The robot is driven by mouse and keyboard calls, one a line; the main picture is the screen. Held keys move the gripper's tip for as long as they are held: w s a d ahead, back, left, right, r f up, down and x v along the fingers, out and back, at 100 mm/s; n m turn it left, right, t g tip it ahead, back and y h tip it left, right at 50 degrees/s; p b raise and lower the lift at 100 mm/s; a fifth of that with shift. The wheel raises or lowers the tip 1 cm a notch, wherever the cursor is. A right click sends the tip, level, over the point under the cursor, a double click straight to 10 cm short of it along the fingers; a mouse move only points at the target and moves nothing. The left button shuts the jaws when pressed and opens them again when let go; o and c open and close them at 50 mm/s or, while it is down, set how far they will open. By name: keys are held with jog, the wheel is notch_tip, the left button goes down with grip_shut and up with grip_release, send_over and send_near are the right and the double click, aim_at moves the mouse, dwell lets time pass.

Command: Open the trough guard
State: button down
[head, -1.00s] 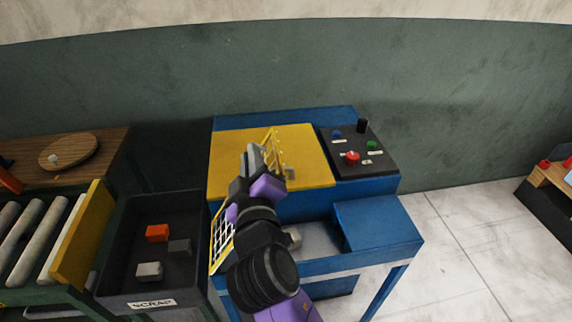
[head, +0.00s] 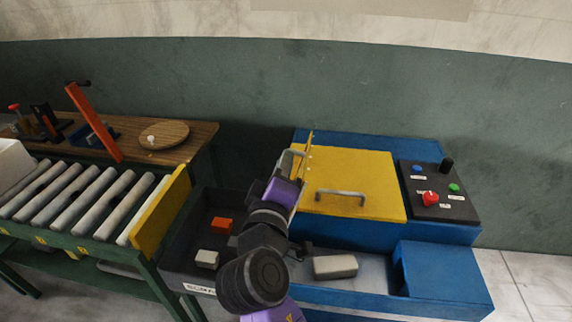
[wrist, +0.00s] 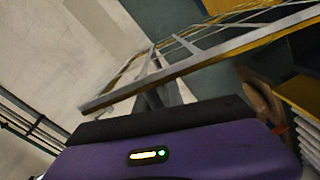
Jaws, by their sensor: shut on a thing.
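The trough guard (head: 308,145), a yellow-edged wire mesh frame, stands raised and nearly edge-on at the left side of the blue press in the head view. In the wrist view its mesh and pale frame bar (wrist: 190,63) slant across the upper half. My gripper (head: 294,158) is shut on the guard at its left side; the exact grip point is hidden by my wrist. The trough (head: 375,272) shows below with a pale foam block (head: 335,267) lying in it.
The yellow press lid (head: 355,175) with a grey handle is down. A black control panel (head: 438,190) with a red button is at right. A dark scrap bin (head: 178,258) holding several blocks and a roller conveyor (head: 75,190) stand at left.

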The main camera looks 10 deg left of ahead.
jog(key=c, duration=1.5)
grip_release()
jog(key=shift+f, duration=0.25)
jog(key=shift+c, duration=0.2)
jog(key=shift+o, duration=0.3)
jog(key=shift+r, duration=0.1)
jog(key=s+b, duration=0.2)
jog(key=s, duration=0.5)
jog(key=shift+s, duration=0.4)
